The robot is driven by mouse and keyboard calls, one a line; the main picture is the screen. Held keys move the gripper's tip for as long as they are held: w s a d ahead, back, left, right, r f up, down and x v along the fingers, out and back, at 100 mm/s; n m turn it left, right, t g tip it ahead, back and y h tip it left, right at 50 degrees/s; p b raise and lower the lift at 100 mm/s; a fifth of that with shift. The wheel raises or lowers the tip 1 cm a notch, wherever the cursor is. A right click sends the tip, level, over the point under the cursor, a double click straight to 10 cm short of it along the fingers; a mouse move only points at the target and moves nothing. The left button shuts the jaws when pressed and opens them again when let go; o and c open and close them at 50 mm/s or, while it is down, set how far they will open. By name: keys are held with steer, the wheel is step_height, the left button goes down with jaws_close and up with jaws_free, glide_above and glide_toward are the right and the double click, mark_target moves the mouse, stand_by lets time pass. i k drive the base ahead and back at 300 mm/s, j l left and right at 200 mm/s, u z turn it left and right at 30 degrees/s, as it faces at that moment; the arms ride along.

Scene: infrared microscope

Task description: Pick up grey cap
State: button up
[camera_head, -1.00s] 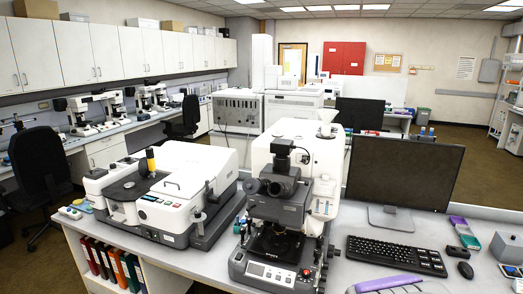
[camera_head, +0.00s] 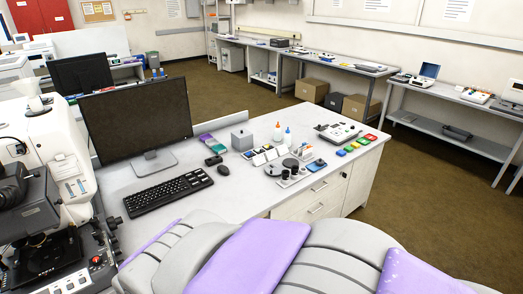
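I cannot tell for certain which thing is the grey cap. A grey box-shaped piece with a small knob on top (camera_head: 241,139) stands on the desk (camera_head: 225,200), right of the monitor. Nearer the front are a flat dark-grey round piece (camera_head: 274,170) and a smaller grey round piece (camera_head: 290,163) beside it. Small dark cylindrical pieces (camera_head: 285,175) stand just in front of them. My gripper is not in view; only grey and purple parts of my own body fill the bottom of the picture.
A monitor (camera_head: 138,115), keyboard (camera_head: 165,193) and mouse (camera_head: 201,169) occupy the desk's left part. Two white bottles (camera_head: 278,132), a white device (camera_head: 338,132) and coloured small boxes (camera_head: 355,145) lie to the right. A microscope (camera_head: 45,215) stands at far left. Open floor (camera_head: 440,190) lies beyond the desk.

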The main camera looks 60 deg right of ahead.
mark_target(319, 162)
steer(key=z, duration=2.35)
steer(key=i+l, duration=2.05)
steer(key=i+j+u, duration=0.05)
steer(key=i+j, duration=0.05)
